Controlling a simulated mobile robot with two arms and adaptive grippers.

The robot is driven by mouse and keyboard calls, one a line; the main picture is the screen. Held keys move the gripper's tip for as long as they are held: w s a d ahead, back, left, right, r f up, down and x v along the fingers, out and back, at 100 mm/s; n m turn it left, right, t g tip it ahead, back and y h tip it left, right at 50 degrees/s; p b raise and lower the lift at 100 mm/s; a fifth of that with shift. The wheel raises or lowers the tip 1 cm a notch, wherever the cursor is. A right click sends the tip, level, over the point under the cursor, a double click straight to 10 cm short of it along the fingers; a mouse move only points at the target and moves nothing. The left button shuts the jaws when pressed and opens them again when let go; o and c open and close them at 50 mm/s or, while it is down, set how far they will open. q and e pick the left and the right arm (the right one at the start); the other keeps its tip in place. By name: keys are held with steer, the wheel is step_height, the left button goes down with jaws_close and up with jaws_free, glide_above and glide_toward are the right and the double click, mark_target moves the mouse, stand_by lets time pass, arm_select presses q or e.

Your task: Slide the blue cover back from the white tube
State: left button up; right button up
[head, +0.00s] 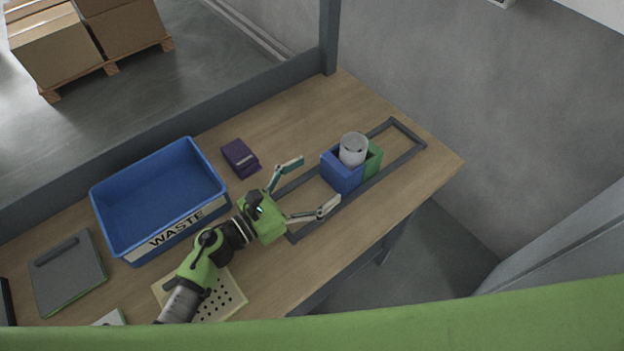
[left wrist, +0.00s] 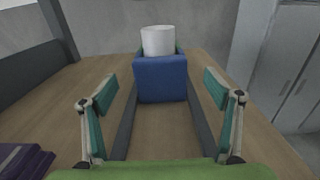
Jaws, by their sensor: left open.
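The blue cover (head: 342,171) sits between the dark rails (head: 408,156) on the table, pressed close against a green block (head: 373,160). The white tube (head: 353,149) stands upright between the blue and green parts, its top showing above them. In the left wrist view the blue cover (left wrist: 162,79) is straight ahead, with the white tube (left wrist: 158,41) rising behind it. My left gripper (head: 314,184) is open and empty, short of the cover, its fingers spread to either side of the rails. Its fingers also show in the left wrist view (left wrist: 160,92). The lower tube is hidden. My right gripper is not in view.
A blue waste bin (head: 176,229) stands left of my arm. A dark purple box (head: 240,157) lies behind the gripper. A perforated tray (head: 222,303) lies under my arm, and a grey case (head: 68,276) lies far left. The table is clear at the far right end.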

mark_target(332, 169)
arm_select(q)
steer(key=x, duration=0.7)
steer(key=shift+w+d, duration=0.1)
steer(key=c, duration=1.3)
